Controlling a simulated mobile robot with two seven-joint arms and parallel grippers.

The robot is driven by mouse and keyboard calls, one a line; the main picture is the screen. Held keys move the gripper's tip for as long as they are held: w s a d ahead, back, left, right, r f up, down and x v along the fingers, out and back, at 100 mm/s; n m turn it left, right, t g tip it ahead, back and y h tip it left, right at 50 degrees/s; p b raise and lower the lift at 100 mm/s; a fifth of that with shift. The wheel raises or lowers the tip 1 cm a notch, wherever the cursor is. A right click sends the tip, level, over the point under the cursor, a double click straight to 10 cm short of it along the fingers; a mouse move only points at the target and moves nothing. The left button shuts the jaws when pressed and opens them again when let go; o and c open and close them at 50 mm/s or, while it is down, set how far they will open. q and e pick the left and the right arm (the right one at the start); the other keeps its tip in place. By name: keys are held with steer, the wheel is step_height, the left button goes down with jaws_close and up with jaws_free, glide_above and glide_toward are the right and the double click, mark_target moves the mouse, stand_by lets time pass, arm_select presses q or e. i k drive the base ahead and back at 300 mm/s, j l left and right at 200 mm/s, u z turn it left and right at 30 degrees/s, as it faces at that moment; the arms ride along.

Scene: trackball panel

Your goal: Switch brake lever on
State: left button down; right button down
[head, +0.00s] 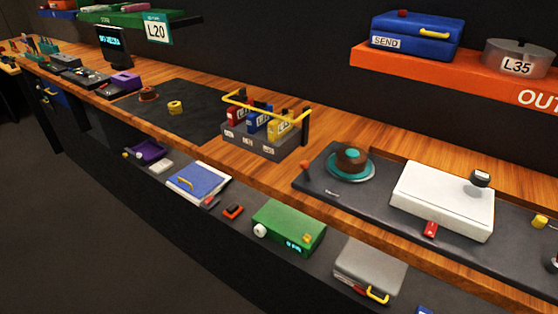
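A dark panel (322,188) lies on the wooden bench at the right. On it a brown ball (351,159) sits in a teal ring (350,172). A small orange-red knob (304,165) stands on a short stem at the panel's left corner and may be the brake lever. I cannot read its label or tell its setting. Neither of my grippers is in view.
Right of the ball is a white box (443,198) with a red part (430,230) at its front. A yellow knob (540,221) is farther right. A yellow-railed rack (252,144) stands left of the panel. An orange shelf (455,78) overhangs behind.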

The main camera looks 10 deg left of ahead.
mark_target(305, 165)
steer(key=i+j+z, duration=0.15)
steer(key=j+z, duration=0.15)
steer(key=j, duration=0.45)
steer(key=i+j+z, duration=0.1)
steer(key=j+z, duration=0.2)
steer(key=j, duration=0.45)
steer(key=j+z, duration=0.3)
steer(key=j, duration=0.45)
steer(key=j+z, duration=0.3)
steer(key=j, duration=0.5)
steer(key=k+j+z, duration=0.3)
steer(key=j, duration=0.4)
steer(key=i+j+z, duration=0.2)
steer(key=j, duration=0.5)
steer(key=j+z, duration=0.2)
steer(key=j, duration=0.5)
